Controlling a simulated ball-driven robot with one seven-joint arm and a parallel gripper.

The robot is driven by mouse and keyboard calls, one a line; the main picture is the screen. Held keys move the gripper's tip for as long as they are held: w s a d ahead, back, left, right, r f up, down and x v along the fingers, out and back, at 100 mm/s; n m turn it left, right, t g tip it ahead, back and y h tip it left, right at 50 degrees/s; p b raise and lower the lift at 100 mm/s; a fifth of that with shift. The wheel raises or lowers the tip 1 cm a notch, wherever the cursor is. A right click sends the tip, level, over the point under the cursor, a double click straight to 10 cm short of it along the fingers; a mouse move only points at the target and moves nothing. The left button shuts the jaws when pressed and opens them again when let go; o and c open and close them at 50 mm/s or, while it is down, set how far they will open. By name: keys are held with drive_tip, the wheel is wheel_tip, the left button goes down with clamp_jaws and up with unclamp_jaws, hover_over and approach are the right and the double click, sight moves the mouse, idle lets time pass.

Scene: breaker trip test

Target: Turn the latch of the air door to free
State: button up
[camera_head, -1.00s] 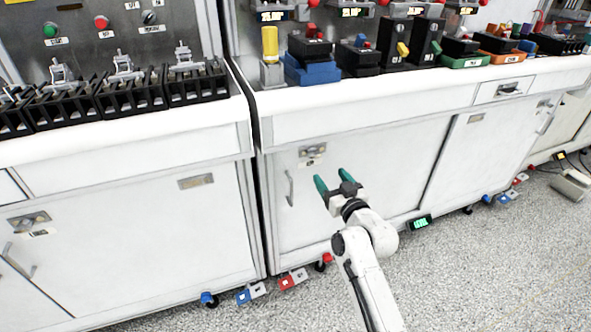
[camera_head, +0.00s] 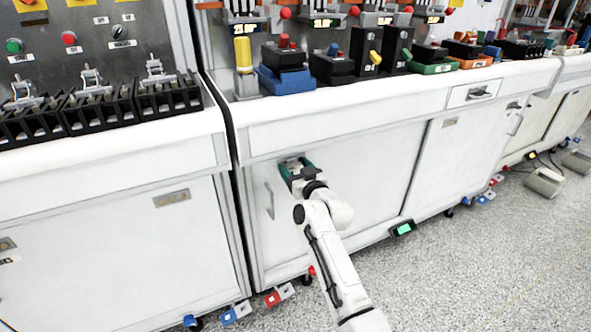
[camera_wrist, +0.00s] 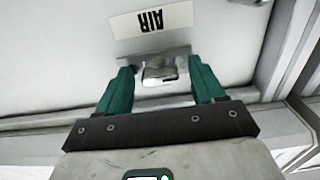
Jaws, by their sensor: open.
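The air door is a white cabinet door (camera_head: 370,165) below the middle bench. Its label reading AIR (camera_wrist: 152,20) shows upside down in the wrist view. The latch (camera_wrist: 160,73) is a small grey metal knob on a metal plate, seen beside the label. My gripper (camera_head: 294,166) is at the door's upper left, and its body hides most of the latch in the head view. In the wrist view my green fingers (camera_wrist: 160,66) stand open, one on each side of the latch, with gaps visible between them and the knob. I cannot tell how deep the fingertips reach.
A vertical door handle (camera_head: 269,200) is left of my gripper. The bench above carries several breakers and a blue block (camera_head: 286,80). A small device with a green screen (camera_head: 402,229) is at the door's lower edge.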

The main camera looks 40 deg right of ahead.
drive_tip(key=c, duration=1.1)
drive_tip(key=shift+o, duration=0.2)
drive_tip(key=shift+m, duration=0.5)
drive_tip(key=m+p, duration=0.1)
drive_tip(key=m, duration=0.2)
drive_tip(key=shift+r+m, duration=0.1)
drive_tip(key=shift+m, duration=0.3)
drive_tip(key=m+p, duration=0.1)
drive_tip(key=m, duration=0.3)
drive_tip(key=shift+m, duration=0.3)
drive_tip(key=m+p, duration=0.1)
drive_tip(key=m, duration=0.3)
drive_tip(key=shift+p, duration=0.4)
drive_tip(key=shift+m+p, duration=0.55)
drive_tip(key=shift+m, duration=1.65)
